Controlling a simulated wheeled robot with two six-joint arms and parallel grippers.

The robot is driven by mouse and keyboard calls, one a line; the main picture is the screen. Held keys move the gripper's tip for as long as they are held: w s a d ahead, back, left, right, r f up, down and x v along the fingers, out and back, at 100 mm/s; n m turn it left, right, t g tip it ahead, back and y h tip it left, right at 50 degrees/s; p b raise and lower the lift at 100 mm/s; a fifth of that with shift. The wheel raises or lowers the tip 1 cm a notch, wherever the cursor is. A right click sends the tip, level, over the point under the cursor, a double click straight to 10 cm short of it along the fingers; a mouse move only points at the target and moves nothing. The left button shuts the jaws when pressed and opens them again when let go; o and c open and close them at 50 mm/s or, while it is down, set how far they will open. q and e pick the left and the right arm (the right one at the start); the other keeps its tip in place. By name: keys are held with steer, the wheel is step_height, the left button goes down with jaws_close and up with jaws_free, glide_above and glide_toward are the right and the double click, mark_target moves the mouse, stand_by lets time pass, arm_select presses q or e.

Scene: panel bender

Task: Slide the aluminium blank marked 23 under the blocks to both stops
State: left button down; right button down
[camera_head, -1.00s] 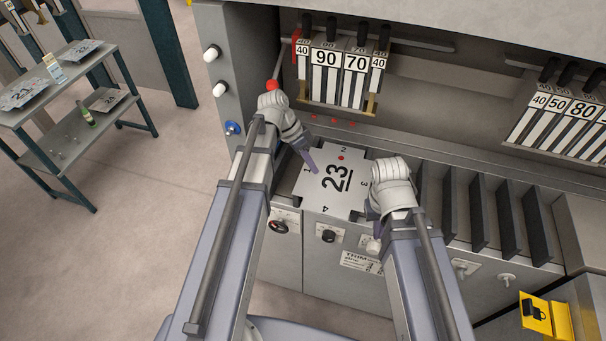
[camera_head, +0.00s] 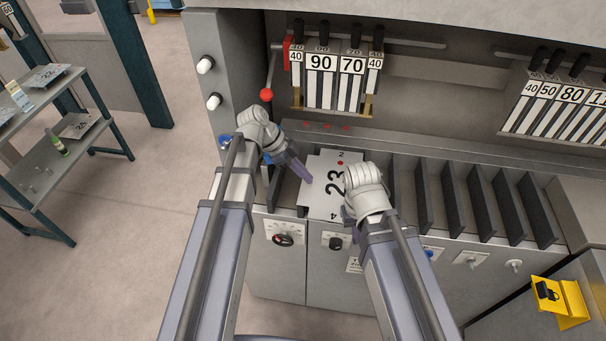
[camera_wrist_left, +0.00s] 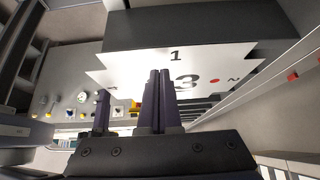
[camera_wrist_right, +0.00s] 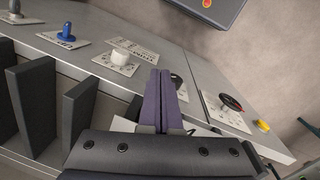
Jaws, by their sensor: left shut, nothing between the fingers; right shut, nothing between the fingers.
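The aluminium blank marked 23 (camera_head: 322,197) lies flat on the machine's bed, in front of the hanging blocks (camera_head: 336,78) labelled 40, 90, 70, 40. A red dot shows near its far edge, by the number 2. My left gripper (camera_head: 304,178) is shut and empty, its tips at the blank's left edge; the blank (camera_wrist_left: 215,65) stands right before its fingers in the left wrist view. My right gripper (camera_head: 348,218) is shut and empty at the blank's right near side, partly hidden by its wrist. Whether either gripper touches the blank I cannot tell.
Upright dark dividers (camera_head: 455,200) stand in a row right of the blank. More numbered blocks (camera_head: 565,105) hang at the right. A red-knobbed lever (camera_head: 267,95) stands at the left. A yellow holder (camera_head: 560,302) sticks out at the lower right. A table with other blanks (camera_head: 47,77) stands far left.

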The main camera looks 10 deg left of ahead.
mark_target(339, 189)
arm_select(q)
steer(key=d, duration=0.8)
steer(key=shift+d, duration=0.2)
steer(key=shift+f+b, duration=0.5)
steer(key=shift+f, duration=0.2)
steer(key=shift+f+b, duration=0.1)
steer(key=shift+b, duration=0.25)
steer(key=shift+s, duration=0.15)
